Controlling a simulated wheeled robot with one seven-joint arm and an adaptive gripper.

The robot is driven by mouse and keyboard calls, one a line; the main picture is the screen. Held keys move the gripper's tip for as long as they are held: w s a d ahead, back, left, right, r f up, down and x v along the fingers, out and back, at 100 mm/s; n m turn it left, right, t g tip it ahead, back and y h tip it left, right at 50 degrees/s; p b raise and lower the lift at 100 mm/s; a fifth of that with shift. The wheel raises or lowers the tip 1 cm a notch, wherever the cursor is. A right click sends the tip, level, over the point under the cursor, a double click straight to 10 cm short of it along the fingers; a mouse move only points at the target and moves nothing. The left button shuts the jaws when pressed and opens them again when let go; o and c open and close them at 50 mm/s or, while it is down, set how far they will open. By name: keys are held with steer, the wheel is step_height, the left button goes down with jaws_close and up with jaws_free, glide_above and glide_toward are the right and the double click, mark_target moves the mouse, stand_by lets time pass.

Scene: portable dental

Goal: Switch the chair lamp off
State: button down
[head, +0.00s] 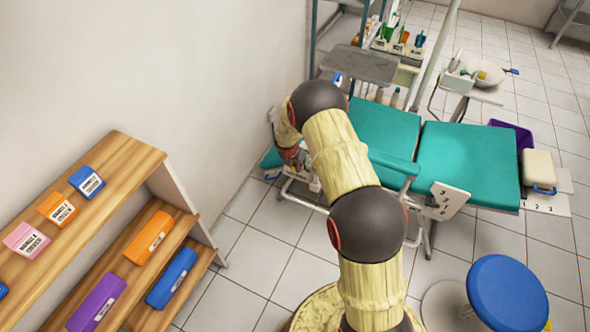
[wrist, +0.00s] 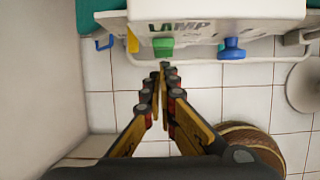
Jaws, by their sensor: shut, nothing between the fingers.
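In the wrist view, a white panel (wrist: 205,12) carries the word LAMP with a green control (wrist: 162,46) under the lettering. A blue knob (wrist: 232,49) sits to its right. My gripper (wrist: 163,68) is shut and empty, its tips just below the green control in the picture. I cannot tell whether they touch it. The control's on or off state is not clear. In the head view, the teal dental chair (head: 470,163) stands beyond my arm, which reaches to the chair's left end. My fingertips are not clear there. The lamp head is not identifiable.
A wooden shelf (head: 125,160) with several coloured boxes stands at the left by the wall. A blue stool (head: 507,303) is at the lower right. A white numbered panel (head: 449,200) juts from the chair's near side. Tiled floor is open between shelf and chair.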

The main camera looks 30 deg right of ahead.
steer(key=shift+d, duration=0.15)
steer(key=shift+w+d+f+p, duration=0.25)
steer(key=shift+f+p, duration=0.25)
steer(key=shift+p, duration=0.2)
steer(key=shift+r+p, duration=0.8)
steer(key=shift+p, duration=0.05)
